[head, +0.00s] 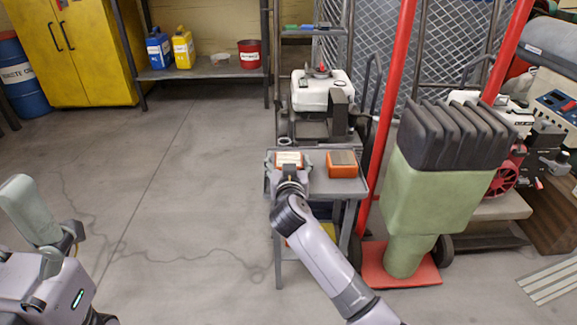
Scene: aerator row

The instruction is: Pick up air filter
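Two orange, box-like pieces are on the small grey cart (325,188). The left orange piece (288,158) has a pale top. I cannot tell for sure which one is the air filter. My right gripper (289,165) is at the left piece, with its fingers apart on either side of it. Whether they touch it is too small to tell. The near side of that piece is partly hidden by the gripper.
A white-topped machine (322,91) stands behind the cart. A shelf (205,70) and yellow cabinet (70,45) are at the back left.

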